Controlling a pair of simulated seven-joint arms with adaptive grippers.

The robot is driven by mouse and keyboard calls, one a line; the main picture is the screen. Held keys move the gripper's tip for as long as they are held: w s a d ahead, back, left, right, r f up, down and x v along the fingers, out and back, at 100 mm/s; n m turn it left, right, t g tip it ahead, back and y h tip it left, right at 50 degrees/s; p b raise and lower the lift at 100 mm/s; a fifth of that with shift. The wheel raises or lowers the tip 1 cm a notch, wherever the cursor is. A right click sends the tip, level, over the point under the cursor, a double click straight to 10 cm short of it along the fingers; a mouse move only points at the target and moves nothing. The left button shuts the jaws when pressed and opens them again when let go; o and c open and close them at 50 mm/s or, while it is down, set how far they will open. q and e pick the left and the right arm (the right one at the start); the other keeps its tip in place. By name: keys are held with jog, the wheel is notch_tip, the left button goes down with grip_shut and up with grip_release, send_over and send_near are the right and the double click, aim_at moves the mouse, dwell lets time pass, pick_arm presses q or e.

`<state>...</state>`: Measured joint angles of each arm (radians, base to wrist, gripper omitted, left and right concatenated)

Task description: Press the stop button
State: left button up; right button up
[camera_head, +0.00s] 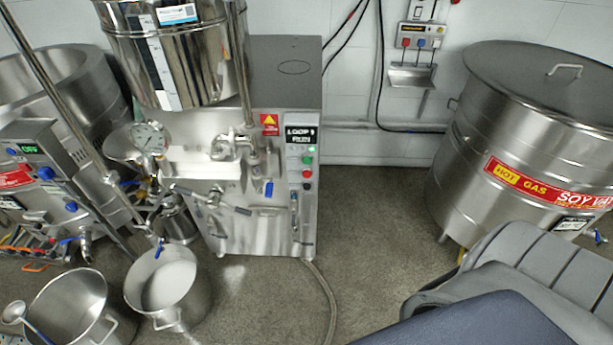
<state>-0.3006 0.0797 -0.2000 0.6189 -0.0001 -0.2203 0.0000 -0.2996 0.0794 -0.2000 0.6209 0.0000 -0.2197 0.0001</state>
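The mill's control panel (300,170) is a narrow upright strip on the right front of the steel machine (262,90). A small dark display (301,134) with white text tops the panel; it seems to read "LOOP 1 RUN". Below it are a green button (307,160) and, under that, a red button (306,173), which looks like the stop button. A dark knob or button (306,186) sits lower. Nothing touches or covers the buttons. Neither of my grippers is in view.
A large steel vat (470,150) with a red label stands at the right. Steel pots (70,305) and (190,295) stand on the floor at lower left. A hose (328,295) crosses the floor. Grey and dark blue parts fill the lower right corner. The floor before the panel is clear.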

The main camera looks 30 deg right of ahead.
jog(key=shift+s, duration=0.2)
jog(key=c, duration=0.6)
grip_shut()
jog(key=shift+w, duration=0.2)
